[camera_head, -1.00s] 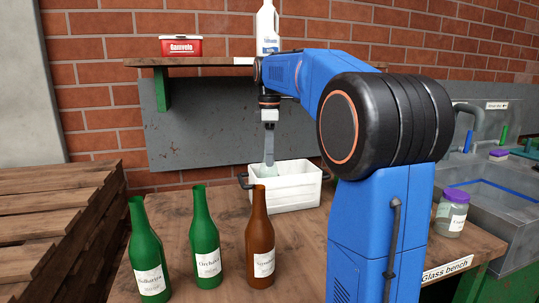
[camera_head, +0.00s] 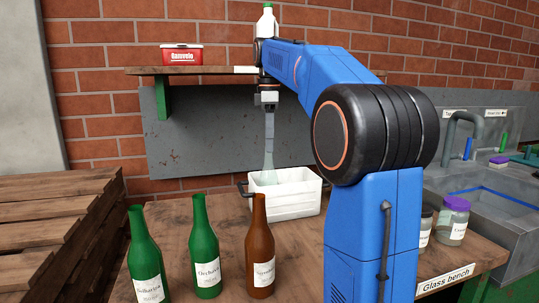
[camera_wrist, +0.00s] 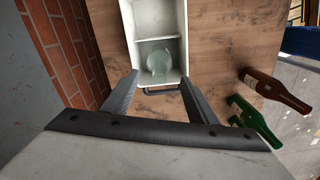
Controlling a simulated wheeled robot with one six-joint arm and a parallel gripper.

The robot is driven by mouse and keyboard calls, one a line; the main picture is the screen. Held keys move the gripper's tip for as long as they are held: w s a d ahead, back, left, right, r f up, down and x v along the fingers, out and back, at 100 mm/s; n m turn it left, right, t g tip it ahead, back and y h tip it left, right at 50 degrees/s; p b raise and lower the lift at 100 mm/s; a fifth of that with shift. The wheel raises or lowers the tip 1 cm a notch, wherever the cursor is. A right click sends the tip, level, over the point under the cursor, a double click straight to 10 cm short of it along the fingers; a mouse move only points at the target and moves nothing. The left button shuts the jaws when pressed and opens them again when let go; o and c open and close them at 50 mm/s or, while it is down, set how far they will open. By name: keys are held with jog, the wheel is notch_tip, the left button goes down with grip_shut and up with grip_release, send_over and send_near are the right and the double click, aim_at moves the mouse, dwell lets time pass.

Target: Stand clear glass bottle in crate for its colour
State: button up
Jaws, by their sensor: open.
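The clear glass bottle (camera_wrist: 157,64) is inside the white crate (camera_head: 300,200), in the end compartment nearest my gripper in the wrist view. It looks upright, though its base is hidden by the crate wall in the head view, where its pale glass (camera_head: 267,178) shows at the crate's left end. My gripper (camera_head: 269,135) is above that end of the crate, pointing down. In the wrist view my gripper (camera_wrist: 158,80) is open, its two fingers apart on either side of the bottle's line and not closed on it.
Two green bottles (camera_head: 205,250) and a brown bottle (camera_head: 260,250) stand on the bench in front of the crate. Jars (camera_head: 453,220) stand right of my arm. A shelf (camera_head: 200,71) is behind, with a red box (camera_head: 182,54) and a white bottle (camera_head: 267,22).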

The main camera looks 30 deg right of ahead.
jog(key=shift+r, duration=2.25)
jog(key=shift+s, duration=0.1)
